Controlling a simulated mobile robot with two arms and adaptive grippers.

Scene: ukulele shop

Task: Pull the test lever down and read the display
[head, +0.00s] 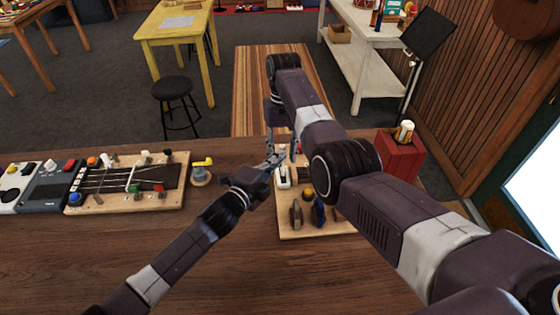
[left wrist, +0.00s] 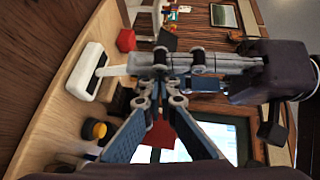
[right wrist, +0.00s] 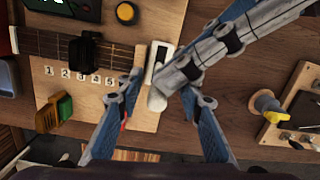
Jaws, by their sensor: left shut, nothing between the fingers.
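The test lever (left wrist: 115,70) is a white arm on a white base (left wrist: 85,72) with a dark slot. The base also shows in the right wrist view (right wrist: 160,58) and, partly covered, in the head view (head: 284,176). My left gripper (head: 281,156) is shut and empty, its tips close to the lever; I cannot tell whether they touch. My right gripper (right wrist: 160,84) points down, fingers apart on either side of the lever area, not visibly closed on anything. A dark screen (right wrist: 62,8) is cut off at the right wrist view's top edge; no reading shows.
The wooden board (head: 292,228) carries knobs and a short fretted neck (right wrist: 50,45). A yellow-topped spool (head: 202,172) and another fretted board (head: 130,190) stand left. A red box (head: 400,155) is right. The front counter is clear. My arms nearly touch.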

